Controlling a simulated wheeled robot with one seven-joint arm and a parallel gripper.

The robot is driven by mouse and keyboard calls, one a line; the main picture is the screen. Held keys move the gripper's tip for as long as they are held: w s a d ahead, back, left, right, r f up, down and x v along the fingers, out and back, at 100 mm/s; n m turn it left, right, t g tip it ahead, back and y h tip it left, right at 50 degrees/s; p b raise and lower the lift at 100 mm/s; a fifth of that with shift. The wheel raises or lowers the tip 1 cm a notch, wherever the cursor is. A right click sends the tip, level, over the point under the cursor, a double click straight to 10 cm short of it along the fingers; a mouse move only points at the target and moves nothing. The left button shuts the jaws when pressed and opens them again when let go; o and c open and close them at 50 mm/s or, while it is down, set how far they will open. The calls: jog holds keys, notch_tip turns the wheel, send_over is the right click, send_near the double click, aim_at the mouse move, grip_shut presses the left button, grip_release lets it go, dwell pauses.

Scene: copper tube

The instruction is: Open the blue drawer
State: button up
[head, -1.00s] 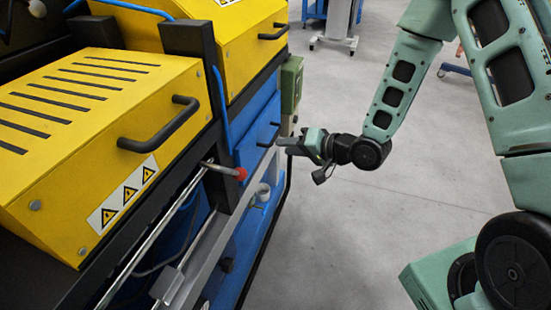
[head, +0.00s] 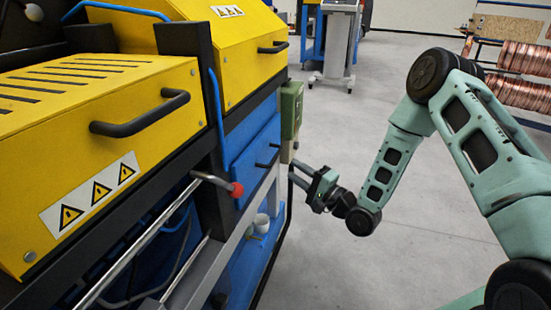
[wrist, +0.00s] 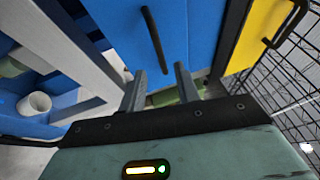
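The blue drawer (head: 250,168) is in the side of the machine, below the yellow covers, and looks shut. Its front carries dark bar handles; one drawer handle (head: 263,165) shows in the head view. In the wrist view, the blue front (wrist: 120,25) fills the upper middle, with a black handle (wrist: 153,40) ahead of my fingertips. My gripper (head: 296,173) is right of the drawer front, with its fingers pointing toward the machine. The wrist view shows both fingers of my gripper (wrist: 160,78) apart, with nothing between them. The handle appears beyond the fingertips, not touched.
A green box (head: 291,108) is mounted on the machine's corner close to my gripper. A lever with a red knob (head: 236,189) sticks out on the near side. A white cup (head: 261,222) sits below the drawer. Open grey floor (head: 350,270) lies to the right.

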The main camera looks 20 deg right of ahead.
aim_at(275, 157)
jog(key=x, duration=0.8)
jog(key=shift+w+a, duration=0.2)
jog(key=shift+w, duration=0.1)
grip_shut()
